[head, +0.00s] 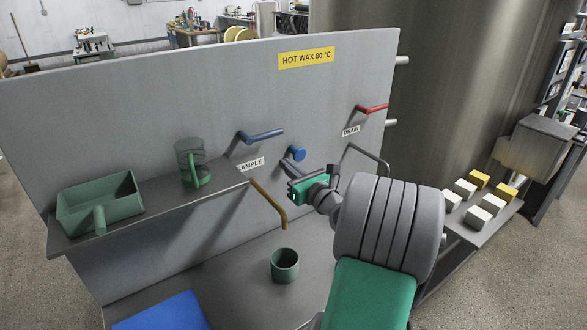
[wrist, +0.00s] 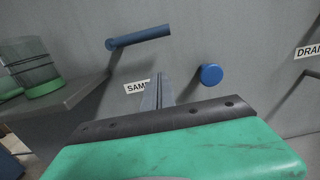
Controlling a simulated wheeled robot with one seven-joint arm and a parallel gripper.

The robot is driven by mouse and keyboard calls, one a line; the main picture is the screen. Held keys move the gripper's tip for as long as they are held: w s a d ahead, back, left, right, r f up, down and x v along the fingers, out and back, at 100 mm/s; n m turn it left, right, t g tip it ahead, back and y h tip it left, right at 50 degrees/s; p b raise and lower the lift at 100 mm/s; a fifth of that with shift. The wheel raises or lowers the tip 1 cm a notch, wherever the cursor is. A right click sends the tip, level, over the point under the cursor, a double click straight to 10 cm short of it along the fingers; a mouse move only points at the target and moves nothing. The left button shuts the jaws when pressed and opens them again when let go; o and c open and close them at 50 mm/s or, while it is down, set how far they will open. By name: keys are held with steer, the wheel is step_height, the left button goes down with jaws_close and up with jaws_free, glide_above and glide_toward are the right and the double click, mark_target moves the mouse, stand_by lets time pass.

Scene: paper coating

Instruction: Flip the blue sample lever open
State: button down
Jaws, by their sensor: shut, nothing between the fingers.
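The blue sample lever (head: 262,136) sticks out from the grey panel above the SAMPLE label (head: 250,164), lying roughly level. In the wrist view the lever (wrist: 140,37) is at the upper left and looks whole and uncovered. My gripper (wrist: 159,80) is shut and empty, its fingers pointing towards the panel. In that picture its tips are below and right of the lever, in front of the label, with a visible gap from the lever. The fingers cover part of the SAMPLE label (wrist: 136,88).
A round blue knob (wrist: 211,74) is right of my fingers. A red lever (head: 372,109) sits by the DRAIN label. A brass spout (head: 268,203) hangs above a green cup (head: 285,266).

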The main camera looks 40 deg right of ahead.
steer(key=w+r+p, duration=0.2)
steer(key=w+r, duration=0.2)
steer(key=shift+w+d, duration=0.15)
steer(key=shift+w, duration=0.25)
steer(key=shift+r, duration=0.1)
steer(key=shift+r+n, duration=0.15)
steer(key=shift+n, duration=0.15)
